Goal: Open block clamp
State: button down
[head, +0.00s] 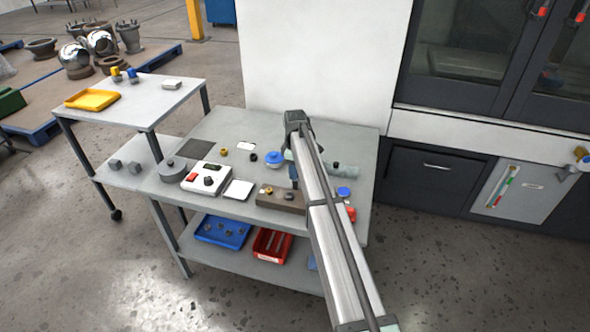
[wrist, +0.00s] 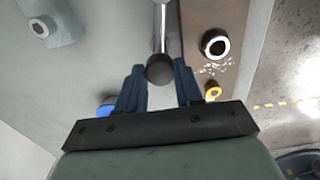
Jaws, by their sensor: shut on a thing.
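The block clamp is a brown block (head: 278,199) on the workbench, partly hidden behind my arm in the head view. In the wrist view the brown block (wrist: 208,25) carries a dark ring with a pale centre and a small orange ring. A shiny metal handle (wrist: 162,30) ends in a dark round knob (wrist: 159,69) beside the block. My gripper (wrist: 160,76) has its blue fingers on either side of this knob and is shut on it. In the head view my gripper (head: 294,178) is mostly covered by my arm, just above the block.
A white box with red and black buttons (head: 207,179), a white tile (head: 238,190) and a grey round part (head: 173,170) stand left of the block. A blue-topped part (head: 274,158) is behind it; a blue disc (head: 344,192) lies to the right.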

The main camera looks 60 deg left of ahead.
jog(key=shift+n, duration=1.1)
jog(key=c, duration=0.7)
grip_release()
jog(key=shift+c, duration=0.2)
notch_tip(320, 180, up, 14)
jog(key=shift+f, duration=0.1)
